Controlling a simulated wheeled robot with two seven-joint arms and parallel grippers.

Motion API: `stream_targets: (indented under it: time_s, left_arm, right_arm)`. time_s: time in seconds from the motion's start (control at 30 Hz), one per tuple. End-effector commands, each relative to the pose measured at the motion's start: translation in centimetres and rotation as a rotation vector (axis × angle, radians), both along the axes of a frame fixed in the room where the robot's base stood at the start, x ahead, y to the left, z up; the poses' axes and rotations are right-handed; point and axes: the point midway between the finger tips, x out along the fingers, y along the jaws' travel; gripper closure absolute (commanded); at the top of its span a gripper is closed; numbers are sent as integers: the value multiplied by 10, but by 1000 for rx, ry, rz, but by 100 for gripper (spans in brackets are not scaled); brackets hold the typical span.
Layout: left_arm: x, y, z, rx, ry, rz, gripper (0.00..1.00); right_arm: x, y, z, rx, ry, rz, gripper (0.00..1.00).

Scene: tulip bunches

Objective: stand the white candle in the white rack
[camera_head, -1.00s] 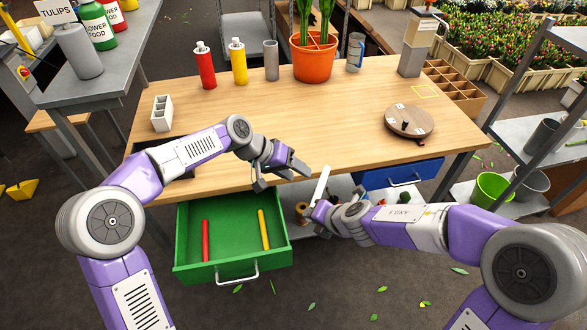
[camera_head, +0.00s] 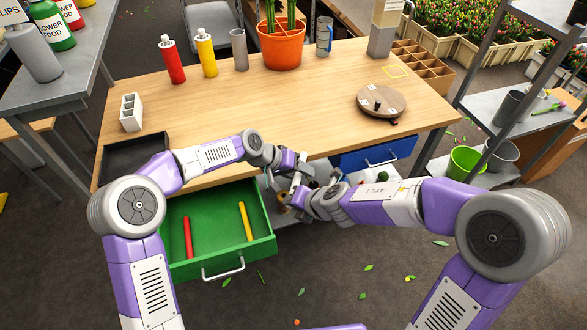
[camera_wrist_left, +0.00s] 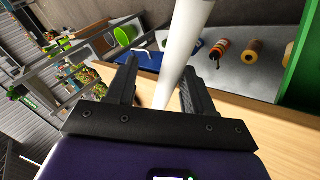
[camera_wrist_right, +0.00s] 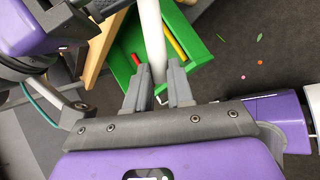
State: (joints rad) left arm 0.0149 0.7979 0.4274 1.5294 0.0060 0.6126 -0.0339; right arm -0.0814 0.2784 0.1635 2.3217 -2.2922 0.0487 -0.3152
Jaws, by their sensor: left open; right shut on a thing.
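The white candle (camera_wrist_right: 152,35) is clamped between the fingers of my right gripper (camera_wrist_right: 158,75). In the left wrist view the candle (camera_wrist_left: 186,45) runs between the spread fingers of my left gripper (camera_wrist_left: 160,75), which is open around it. In the head view my left gripper (camera_head: 289,178) and my right gripper (camera_head: 306,194) meet in front of the table's front edge, and they largely hide the candle there. The white rack (camera_head: 131,112), a small block with square openings, stands at the left of the tabletop, away from both grippers.
The green drawer (camera_head: 222,255) is pulled out below, holding a red candle (camera_head: 188,237) and a yellow candle (camera_head: 246,221). A black tray (camera_head: 135,150) lies near the rack. A round wooden turntable (camera_head: 381,101) sits at right. The table's middle (camera_head: 260,105) is clear.

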Motion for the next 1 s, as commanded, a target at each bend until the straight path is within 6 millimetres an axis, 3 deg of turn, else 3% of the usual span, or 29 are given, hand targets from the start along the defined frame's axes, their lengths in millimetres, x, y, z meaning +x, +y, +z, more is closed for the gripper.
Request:
stream_targets:
  time_s: [0.2, 0.53, 0.6, 0.63, 0.8, 1.0]
  left_arm:
    - [0, 0, 0, 0, -1, 1, 47]
    - [-1, -2, 1, -2, 1, -2, 96]
    - [-1, -2, 1, -3, 1, -3, 100]
    - [-1, -3, 1, -4, 2, -3, 100]
    - [-1, -2, 1, -3, 1, -2, 100]
    - [0, -1, 1, -2, 0, -1, 100]
  right_arm:
    - [0, 0, 0, 0, 0, 0, 100]
    - [0, 1, 0, 0, 0, 4, 100]
    - [0, 1, 0, 0, 0, 5, 100]
    - [-1, 2, 0, 0, 0, 5, 75]
    - [0, 1, 0, 1, -1, 4, 49]
    - [0, 0, 0, 1, 0, 2, 48]
